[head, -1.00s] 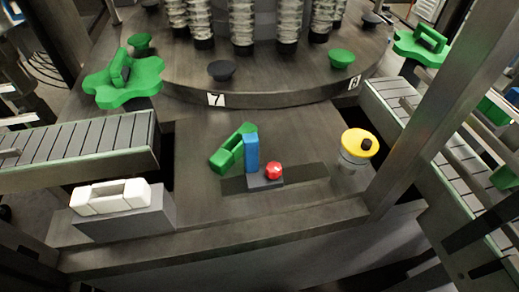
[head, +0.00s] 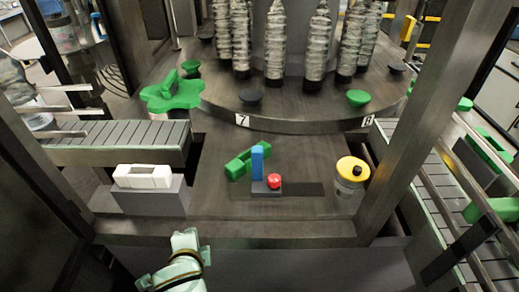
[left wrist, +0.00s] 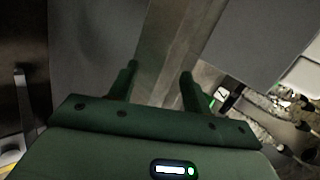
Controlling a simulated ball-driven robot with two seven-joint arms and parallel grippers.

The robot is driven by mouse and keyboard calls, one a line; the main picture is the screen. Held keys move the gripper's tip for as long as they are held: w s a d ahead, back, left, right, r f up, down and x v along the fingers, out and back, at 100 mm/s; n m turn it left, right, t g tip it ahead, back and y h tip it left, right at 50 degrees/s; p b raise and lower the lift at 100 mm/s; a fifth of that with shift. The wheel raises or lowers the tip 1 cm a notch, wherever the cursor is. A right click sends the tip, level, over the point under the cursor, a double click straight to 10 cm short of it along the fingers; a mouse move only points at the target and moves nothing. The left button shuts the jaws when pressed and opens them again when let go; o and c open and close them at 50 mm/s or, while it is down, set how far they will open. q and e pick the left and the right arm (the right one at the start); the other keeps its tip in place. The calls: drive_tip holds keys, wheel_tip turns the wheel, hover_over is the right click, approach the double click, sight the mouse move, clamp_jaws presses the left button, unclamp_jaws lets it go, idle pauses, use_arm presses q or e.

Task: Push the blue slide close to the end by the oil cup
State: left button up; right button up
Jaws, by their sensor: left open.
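The blue slide (head: 257,160) is an upright blue block on a small dark grey base, with a red knob (head: 274,181) on its right. It stands at the left end of a dark flat track (head: 303,189) in the table. The oil cup (head: 350,184), clear with a yellow lid and black cap, stands past the track's right end. My left gripper (left wrist: 159,69) is open and empty in the left wrist view, its two dark green fingers apart. Part of my arm shows at the bottom of the head view, well short of the slide. My right gripper is out of view.
A green handle (head: 237,167) lies just left of the slide. A white handle (head: 143,176) sits on a grey block (head: 149,198) at the left. A metal post (head: 405,125) rises right of the oil cup. The track right of the slide is clear.

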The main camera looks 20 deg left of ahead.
sight(257, 148)
use_arm(q)
drive_tip(key=w+d+r+m+t, duration=0.1)
drive_tip(key=w+d+r+m, duration=0.1)
drive_tip(key=m, duration=0.1)
drive_tip(key=w+d+r+m+t, duration=0.1)
drive_tip(key=w+d+r+m, duration=0.1)
drive_tip(key=d+m, duration=0.1)
drive_tip(key=w+d+r+m+t, duration=0.2)
drive_tip(key=m, duration=0.2)
drive_tip(key=shift+w+d+r+y, duration=0.1)
drive_tip(key=shift+w+d+y, duration=0.1)
drive_tip(key=shift+d+y, duration=0.1)
drive_tip(key=w+d+r+m+t, duration=0.2)
drive_tip(key=d+r+m+t, duration=0.45)
drive_tip(key=m, duration=0.35)
drive_tip(key=shift+g, duration=0.45)
drive_tip(key=b+x, duration=0.3)
drive_tip(key=x, duration=0.2)
drive_tip(key=b+x, duration=0.3)
drive_tip(key=x, duration=0.2)
drive_tip(key=b+x, duration=0.3)
drive_tip(key=x, duration=0.2)
drive_tip(key=shift+a+f, duration=0.2)
drive_tip(key=shift+a, duration=0.25)
drive_tip(key=shift+w+a+r, duration=0.1)
drive_tip(key=shift+w+r, duration=0.05)
drive_tip(key=shift+w, duration=0.1)
drive_tip(key=shift+r, duration=0.1)
